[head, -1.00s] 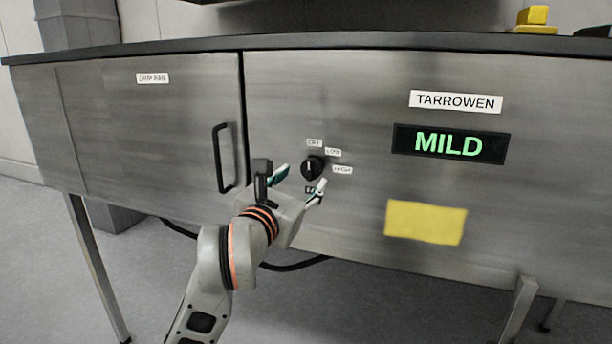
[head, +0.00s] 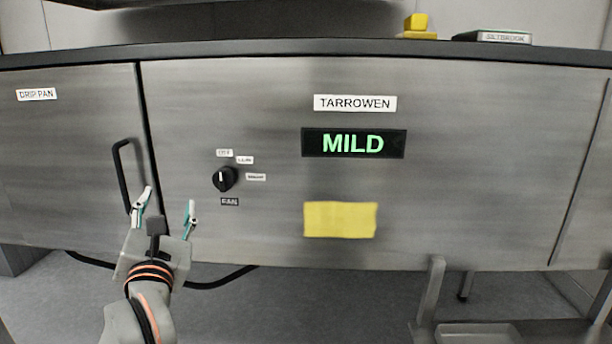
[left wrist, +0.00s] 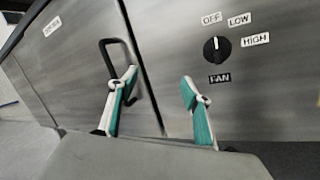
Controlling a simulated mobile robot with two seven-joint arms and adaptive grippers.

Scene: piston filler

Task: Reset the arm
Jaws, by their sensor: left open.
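My left gripper (head: 166,212) is open and empty in front of the steel cabinet, below and left of a black rotary knob (head: 225,179). The knob has OFF, LOW and HIGH labels around it and a FAN label below. In the left wrist view, the knob (left wrist: 216,50) is right of and above the open fingers (left wrist: 158,95), apart from them. Its white mark points roughly up, toward OFF. My right gripper is not in view.
A black door handle (head: 122,176) is close to the left fingers. A MILD display (head: 354,143) sits under a TARROWEN label (head: 355,103), above a yellow note (head: 340,219). A yellow block (head: 416,26) and a SKYBROOK box (head: 491,37) are on the counter.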

